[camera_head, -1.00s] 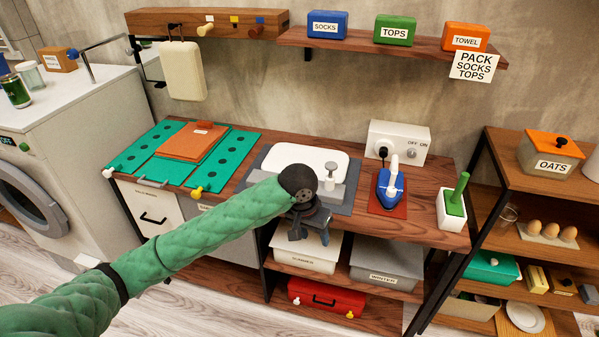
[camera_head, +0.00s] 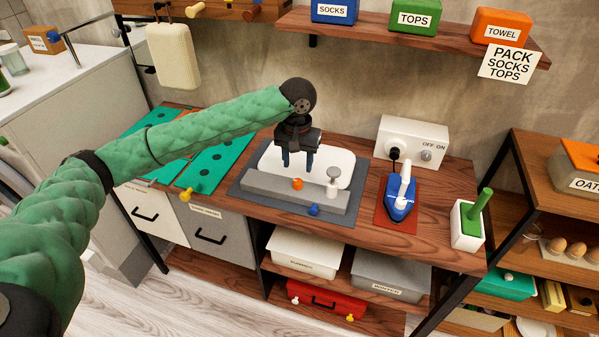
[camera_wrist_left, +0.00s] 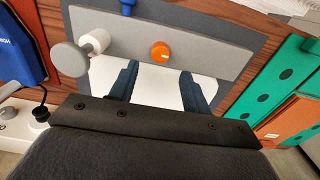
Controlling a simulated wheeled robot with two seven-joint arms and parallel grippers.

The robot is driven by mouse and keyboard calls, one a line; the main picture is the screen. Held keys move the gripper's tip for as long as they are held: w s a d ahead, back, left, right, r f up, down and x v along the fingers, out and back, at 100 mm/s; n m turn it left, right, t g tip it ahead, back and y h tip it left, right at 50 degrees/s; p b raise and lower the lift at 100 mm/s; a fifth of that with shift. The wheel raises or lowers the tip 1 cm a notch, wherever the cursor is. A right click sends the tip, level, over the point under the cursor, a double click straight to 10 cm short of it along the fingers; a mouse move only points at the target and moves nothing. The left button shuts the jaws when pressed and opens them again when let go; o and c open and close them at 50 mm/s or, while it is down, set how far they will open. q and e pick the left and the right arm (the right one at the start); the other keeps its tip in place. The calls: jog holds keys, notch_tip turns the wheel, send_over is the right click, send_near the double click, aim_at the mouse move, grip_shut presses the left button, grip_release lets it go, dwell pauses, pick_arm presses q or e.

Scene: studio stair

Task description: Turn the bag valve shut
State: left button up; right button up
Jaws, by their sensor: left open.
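A white flat bag-like piece (camera_head: 335,162) lies on a grey mat (camera_head: 240,187) on the wooden counter, with a grey bar (camera_head: 262,188) along its front. An orange round knob (camera_head: 297,184) sits on the bar; it also shows in the left wrist view (camera_wrist_left: 160,52). A pale upright post with a round grey top (camera_head: 333,174) stands to its right. A blue piece (camera_head: 314,210) is at the bar's front edge. I cannot tell for sure which is the valve. My left gripper (camera_head: 297,162) points down above the white piece, open and empty, just behind the orange knob. My right gripper is out of view.
A blue iron (camera_head: 401,196) on a red mat and a white box with a green handle (camera_head: 471,220) stand to the right. A white switch box (camera_head: 412,140) stands behind. Green panels (camera_head: 215,165) lie left, partly behind my arm. A shelf (camera_head: 410,38) hangs above.

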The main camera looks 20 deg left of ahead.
aim_at(298, 180)
pick_arm(q)
jog(key=f, duration=0.4)
jog(key=shift+w+f+p, duration=0.1)
jog(key=shift+w+p, duration=0.15)
jog(key=shift+p, duration=0.1)
jog(key=shift+s+f, duration=0.1)
jog(key=shift+f, duration=0.95)
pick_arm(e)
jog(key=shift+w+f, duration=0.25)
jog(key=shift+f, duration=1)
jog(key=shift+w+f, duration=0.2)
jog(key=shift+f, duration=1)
